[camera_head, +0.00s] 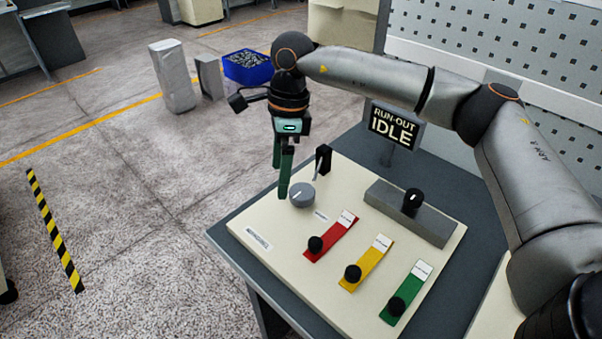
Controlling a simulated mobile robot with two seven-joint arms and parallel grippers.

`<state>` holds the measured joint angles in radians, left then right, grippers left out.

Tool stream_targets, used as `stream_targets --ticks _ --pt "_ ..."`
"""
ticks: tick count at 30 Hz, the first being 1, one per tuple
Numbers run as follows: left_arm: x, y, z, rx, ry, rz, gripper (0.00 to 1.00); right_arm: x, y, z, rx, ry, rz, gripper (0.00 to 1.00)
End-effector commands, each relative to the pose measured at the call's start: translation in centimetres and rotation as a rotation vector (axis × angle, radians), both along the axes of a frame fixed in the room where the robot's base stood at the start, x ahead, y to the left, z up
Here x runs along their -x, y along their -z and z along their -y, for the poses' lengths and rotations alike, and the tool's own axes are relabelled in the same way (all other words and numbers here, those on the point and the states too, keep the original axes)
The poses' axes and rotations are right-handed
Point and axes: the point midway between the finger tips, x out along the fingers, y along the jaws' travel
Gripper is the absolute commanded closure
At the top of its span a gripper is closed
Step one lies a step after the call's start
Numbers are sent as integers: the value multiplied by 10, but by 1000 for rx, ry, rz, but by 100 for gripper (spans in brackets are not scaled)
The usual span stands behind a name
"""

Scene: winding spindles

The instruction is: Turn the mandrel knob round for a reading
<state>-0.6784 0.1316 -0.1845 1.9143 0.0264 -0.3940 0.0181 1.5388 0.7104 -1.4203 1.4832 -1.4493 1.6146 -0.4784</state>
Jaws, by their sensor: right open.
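A round grey knob (302,194) with a white mark on its top sits on the cream panel (262,225); it looks like the mandrel knob, but the small labels are too small to read. My right gripper (281,182) points down with its green fingers apart and empty, just left of the grey knob. One fingertip is close to the knob's edge; I cannot tell whether it touches. A small black upright with a thin rod (323,160) stands behind the knob. A sign (394,126) reads "RUN-OUT IDLE". My left gripper is out of view.
Red (331,237), yellow (366,265) and green (406,294) strips with black knobs lie on the panel. A grey block (395,212) with a black knob (413,199) stands at the right. A blue bin (247,67) is on the floor behind. Floor left of the table is open.

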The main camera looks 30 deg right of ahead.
Motion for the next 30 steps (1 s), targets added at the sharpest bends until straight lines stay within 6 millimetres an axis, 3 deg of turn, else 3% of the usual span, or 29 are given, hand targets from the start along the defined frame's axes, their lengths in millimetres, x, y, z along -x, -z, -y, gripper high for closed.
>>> stream_targets --ticks 1,3,7,10,24,30 --pt "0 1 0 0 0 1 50 -5 -10 18 58 9 22 0" --pt "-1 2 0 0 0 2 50 -8 -19 35 117 18 36 0" --pt "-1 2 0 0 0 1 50 -11 -25 51 168 27 46 0" --pt "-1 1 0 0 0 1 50 -11 -19 54 177 29 46 0" --pt "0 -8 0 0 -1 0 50 -10 70 52 174 29 45 0" --pt "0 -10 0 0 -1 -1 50 -10 92 52 172 27 47 0"
